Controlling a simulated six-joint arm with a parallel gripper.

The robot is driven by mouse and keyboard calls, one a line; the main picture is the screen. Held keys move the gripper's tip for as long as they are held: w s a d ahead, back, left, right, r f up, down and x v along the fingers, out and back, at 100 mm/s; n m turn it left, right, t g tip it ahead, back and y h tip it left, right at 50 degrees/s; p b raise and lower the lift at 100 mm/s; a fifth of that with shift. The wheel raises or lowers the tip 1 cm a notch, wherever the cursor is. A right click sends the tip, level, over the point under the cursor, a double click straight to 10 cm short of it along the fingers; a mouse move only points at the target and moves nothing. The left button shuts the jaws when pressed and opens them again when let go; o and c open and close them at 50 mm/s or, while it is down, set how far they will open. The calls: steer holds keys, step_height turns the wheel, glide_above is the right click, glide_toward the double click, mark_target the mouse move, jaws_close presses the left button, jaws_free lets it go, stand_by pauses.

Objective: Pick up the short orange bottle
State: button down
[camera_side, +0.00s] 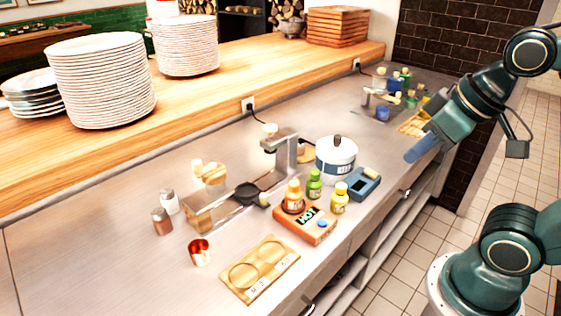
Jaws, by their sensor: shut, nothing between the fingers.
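A short orange bottle (293,194) stands upright on an orange-red device with a dark display (318,234), near the middle of the counter. A green bottle (314,184) stands close behind it to the right. A yellow bottle (339,200) stands further right. My gripper (411,156) is at the right, above the counter's front edge, well apart from the bottles. Its fingers are shut, with nothing held between them.
A white pot (336,158) and a blue device (363,184) stand behind the bottles. Metal stand (283,146) is behind. Bare counter (100,237) lies left.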

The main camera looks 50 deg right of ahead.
steer(key=c, duration=0.9)
jaws_free()
steer(key=shift+o, duration=0.2)
steer(key=w+a+n+g+y, duration=0.2)
steer(key=w+a+n+g, duration=0.1)
steer(key=w+n, duration=0.8)
steer(key=w+d+f+n+g+y, duration=0.2)
steer(key=w+f+n+g, duration=0.1)
steer(key=w+n, duration=0.5)
steer(key=shift+w+d+f+n+y, duration=0.3)
steer(key=shift+w+f+n, duration=0.1)
steer(key=shift+w+f, duration=0.65)
steer(key=shift+w+r, duration=0.1)
